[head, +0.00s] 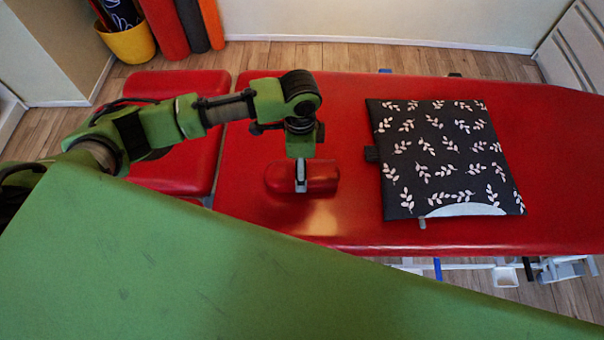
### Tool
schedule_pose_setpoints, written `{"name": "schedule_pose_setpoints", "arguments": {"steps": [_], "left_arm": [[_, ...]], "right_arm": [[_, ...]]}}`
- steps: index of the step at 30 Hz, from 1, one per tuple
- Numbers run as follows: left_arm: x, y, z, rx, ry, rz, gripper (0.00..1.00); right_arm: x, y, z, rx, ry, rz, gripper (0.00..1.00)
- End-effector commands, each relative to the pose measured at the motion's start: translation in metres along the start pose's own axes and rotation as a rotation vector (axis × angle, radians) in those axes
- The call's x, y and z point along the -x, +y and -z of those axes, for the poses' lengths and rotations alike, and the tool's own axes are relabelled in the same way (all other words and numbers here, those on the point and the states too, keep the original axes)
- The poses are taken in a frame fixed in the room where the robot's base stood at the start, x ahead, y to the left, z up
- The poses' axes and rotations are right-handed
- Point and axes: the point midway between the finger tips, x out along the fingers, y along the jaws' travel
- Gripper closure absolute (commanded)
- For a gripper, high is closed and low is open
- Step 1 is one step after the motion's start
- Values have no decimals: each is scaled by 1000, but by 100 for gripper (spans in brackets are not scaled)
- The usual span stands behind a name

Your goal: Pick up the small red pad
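The small red pad (324,178) is a rounded red block on the left part of the red treatment table (350,232). My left gripper (301,176) points down over the middle of the pad, with one grey finger across its near face. The other finger is hidden behind the pad, so I cannot tell whether the grip is closed. I also cannot tell whether the pad rests on the table or is slightly raised. My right gripper is not in view.
A black cushion with a white leaf pattern (440,160) lies on the table, right of the pad. A separate red table section (190,84) is at the left. A yellow bucket (131,44) and rolled mats (166,28) stand at the back left.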

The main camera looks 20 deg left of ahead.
Motion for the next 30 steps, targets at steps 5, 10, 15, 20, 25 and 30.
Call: {"name": "schedule_pose_setpoints", "arguments": {"steps": [5,10,15,20,25,30], "left_arm": [[-26,-1,4,1,-3,-3,24],[-44,-1,3,-1,-2,-1,24],[-46,-1,3,-1,-1,0,24],[-46,-1,3,-1,-1,0,44],[-46,-1,3,-1,-1,0,68],[-45,-1,3,0,0,0,68]], "right_arm": [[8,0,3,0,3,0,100],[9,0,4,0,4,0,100],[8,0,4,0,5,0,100],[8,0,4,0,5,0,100],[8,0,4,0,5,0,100],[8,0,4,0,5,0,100]]}}
